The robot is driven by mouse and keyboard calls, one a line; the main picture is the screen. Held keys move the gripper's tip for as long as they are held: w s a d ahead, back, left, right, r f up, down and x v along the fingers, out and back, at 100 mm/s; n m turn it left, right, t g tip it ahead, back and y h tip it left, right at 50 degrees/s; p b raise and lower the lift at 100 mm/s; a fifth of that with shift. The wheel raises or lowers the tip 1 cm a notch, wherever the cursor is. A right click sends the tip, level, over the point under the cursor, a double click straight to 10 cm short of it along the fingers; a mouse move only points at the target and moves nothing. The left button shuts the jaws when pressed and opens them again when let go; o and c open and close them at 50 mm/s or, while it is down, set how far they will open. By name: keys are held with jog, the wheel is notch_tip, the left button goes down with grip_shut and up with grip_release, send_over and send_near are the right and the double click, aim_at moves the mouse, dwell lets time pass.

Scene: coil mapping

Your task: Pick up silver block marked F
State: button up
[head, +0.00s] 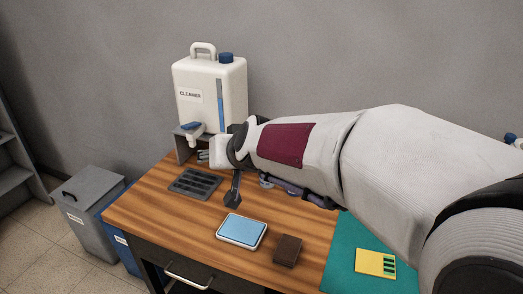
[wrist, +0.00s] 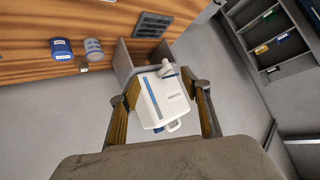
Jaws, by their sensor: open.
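I cannot make out a silver block marked F in either view. My gripper (wrist: 163,92) is open, with its two fingers spread apart and no object held. Between the fingers the wrist view shows the white jug (wrist: 165,103), which lies beyond them. In the head view the arm's end is over the back of the table, and a dark part of my gripper (head: 233,190) hangs down there; the rest is hidden by the arm. A small grey thing (head: 203,156) is partly hidden under the jug's stand; I can read no mark on it.
The cleaner jug (head: 196,95) stands on a grey stand. A slotted grey tray (head: 196,183), a blue-topped case (head: 241,231), a brown block (head: 288,250) and a yellow card (head: 376,263) on a green mat (head: 345,250) lie on the wooden table (head: 150,215). Grey bin (head: 88,215) at left.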

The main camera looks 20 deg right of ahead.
jog(key=w+d+f+m+h, duration=0.1)
jog(key=w+d+f+h, duration=0.15)
jog(key=w, duration=0.25)
jog(key=w+d+f+m+t+h, duration=0.1)
jog(key=w+d+f+m, duration=0.1)
jog(key=w+d, duration=0.25)
jog(key=w+d+f+m+h, duration=0.1)
jog(key=w+d+f+h, duration=0.15)
jog(key=w, duration=0.35)
jog(key=w+d+f+m+g+h, duration=0.1)
jog(key=d+f+m+g+h, duration=0.2)
jog(key=d+f, duration=1)
jog(key=shift+w+f+m+h, duration=0.15)
jog(key=shift+w+m+h, duration=0.25)
jog(key=shift+h, duration=0.8)
jog(key=shift+x, duration=3.3)
jog(key=shift+f, duration=0.1)
jog(key=shift+x, duration=2.55)
jog(key=shift+f, duration=0.15)
